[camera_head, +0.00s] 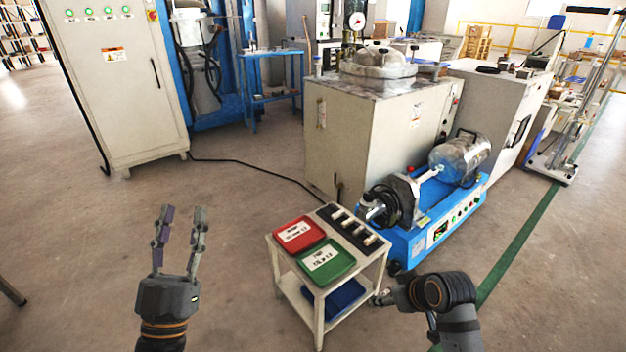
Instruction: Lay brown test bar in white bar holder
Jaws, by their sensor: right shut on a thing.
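A small white cart (376,268) stands in front of me. On its top right lies a dark rack (353,242) with several short white pieces across it. I cannot tell for certain which part is the white bar holder. My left gripper (182,218) is open and empty over the floor, left of the cart, fingers pointing up in the picture. My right gripper (379,298) is low at the cart's right side. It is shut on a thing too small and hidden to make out. I cannot clearly see the brown test bar.
A red box (292,229) and a green box (335,268) lie on the cart top. A blue bin (340,298) sits on its lower shelf. A blue machine (417,240) stands close behind right. Grey cabinets stand further back. Floor to the left is clear.

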